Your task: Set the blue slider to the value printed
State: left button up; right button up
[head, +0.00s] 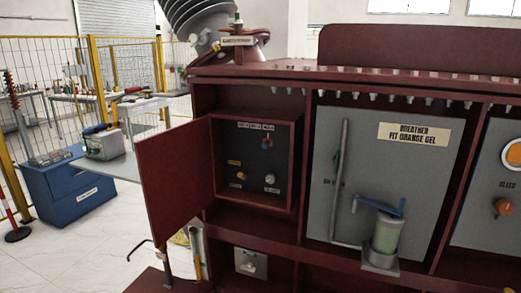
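An open cabinet box (293,170) in the dark red transformer housing holds a dark control panel (252,165). Near the panel's top right is a small blue and red control (266,143), which may be the blue slider; its exact setting is too small to tell. A row of small white printed labels (256,126) sits above it, and I cannot read the values surely. A yellow label with a knob (240,175) and a pale round knob (270,179) sit lower on the panel. Neither of my grippers is in view.
The box's red door (176,170) stands open to the left. Right of the box, a grey breather panel (415,165) carries a canister (385,232) with a blue lever (380,206). A blue cabinet (70,190) stands left. White floor (90,250) is clear before it.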

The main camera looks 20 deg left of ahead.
aim_at(266, 142)
jog(key=u, duration=2.2)
jog(key=j+u, duration=0.2)
jog(key=u, duration=0.25)
jog(key=j+u, duration=0.2)
jog(key=u, duration=0.2)
jog(key=i+j+u, duration=0.1)
jog(key=u, duration=0.35)
jog(key=i+j+u, duration=0.1)
jog(key=j+u, duration=0.15)
jog(key=u, duration=0.15)
jog(key=i+j, duration=0.3)
jog(key=z, duration=3.6)
